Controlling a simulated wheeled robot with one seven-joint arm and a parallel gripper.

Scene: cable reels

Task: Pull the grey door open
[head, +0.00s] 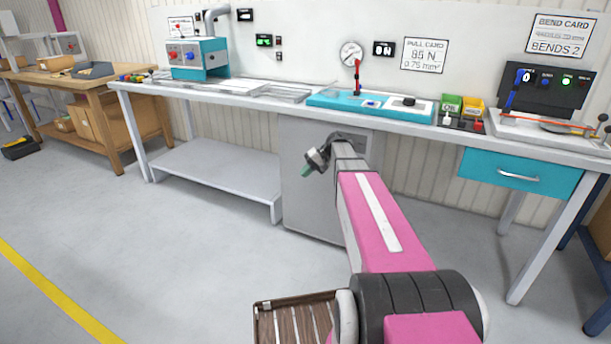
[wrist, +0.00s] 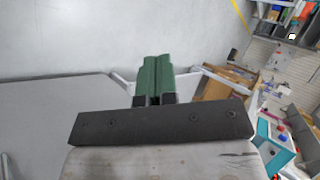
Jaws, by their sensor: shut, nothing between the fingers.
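The grey door (head: 305,206) is the flat front of a grey cabinet under the long bench, in the middle of the head view. It looks closed. My arm covers its right part, and I see no handle on the part that shows. My gripper (head: 305,172) is in front of the door's left part in the head view, pointing down and left. Its green fingers also show in the wrist view (wrist: 152,76), together and with nothing between them. I cannot tell whether they touch the door.
The bench (head: 240,89) runs above the cabinet. A low grey shelf (head: 215,165) is left of the cabinet, and a teal drawer (head: 520,172) with a handle is to the right. A wooden table (head: 95,85) with boxes stands at far left. Open floor lies in front at left.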

